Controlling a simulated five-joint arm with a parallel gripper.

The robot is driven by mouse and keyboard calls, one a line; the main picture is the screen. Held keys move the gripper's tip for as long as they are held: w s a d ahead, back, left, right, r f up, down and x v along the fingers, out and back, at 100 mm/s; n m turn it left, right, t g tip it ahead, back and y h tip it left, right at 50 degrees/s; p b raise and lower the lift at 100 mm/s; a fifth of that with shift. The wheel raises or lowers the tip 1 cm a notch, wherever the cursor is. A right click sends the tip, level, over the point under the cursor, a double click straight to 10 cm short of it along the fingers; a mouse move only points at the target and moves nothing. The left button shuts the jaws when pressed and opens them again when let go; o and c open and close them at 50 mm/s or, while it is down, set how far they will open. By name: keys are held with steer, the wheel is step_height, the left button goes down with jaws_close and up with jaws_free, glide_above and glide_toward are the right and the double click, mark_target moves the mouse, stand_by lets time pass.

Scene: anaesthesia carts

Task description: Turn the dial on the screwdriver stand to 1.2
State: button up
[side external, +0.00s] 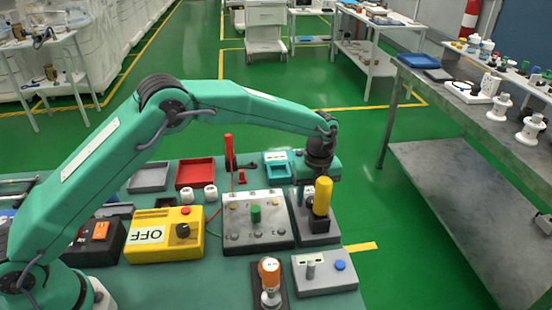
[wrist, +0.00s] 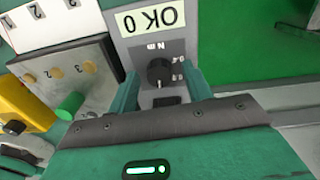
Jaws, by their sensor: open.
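The screwdriver stand (wrist: 187,46) is a grey box with an upside-down "OK 0" label in the wrist view. Its black round dial (wrist: 159,71) has a white pointer aimed toward the picture's bottom. Small scale marks beside it look like 0.4 and 0.8; a 1.2 mark is not visible. My gripper (wrist: 163,78) is open, with its teal fingers on either side of the dial; contact cannot be told. In the side view, my gripper (side external: 320,170) is over the stand (side external: 302,222), behind the yellow screwdriver handle (side external: 322,196). The dial is hidden there.
A grey panel (side external: 278,234) with a green knob stands close left of the stand. A yellow box (side external: 150,245) marked OFF is farther left. In front are a grey box (side external: 325,281) with a blue button and an orange-topped device (side external: 269,271).

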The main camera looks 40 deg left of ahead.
mark_target(312, 199)
steer(key=shift+r, duration=0.1)
steer(key=shift+w+d+r, duration=0.1)
steer(key=shift+w+r, duration=0.05)
steer(key=shift+r, duration=3.65)
steer(key=shift+a+r, duration=0.25)
steer(key=shift+r, duration=0.15)
steer(key=s+a+r+n+t, duration=0.3)
steer(key=s+a+r+n, duration=1)
steer(key=s+r, duration=0.15)
steer(key=s+a+f+n+t, duration=0.1)
steer(key=s+a+n, duration=0.2)
steer(key=s+n, duration=0.3)
steer(key=s+a+f+n+t, duration=0.1)
steer(key=s+a+n+t, duration=0.1)
steer(key=s+a+n, duration=0.2)
steer(key=s+n, duration=0.3)
steer(key=s, duration=0.5)
steer(key=shift+s+a, duration=0.25)
steer(key=shift+s, duration=0.05)
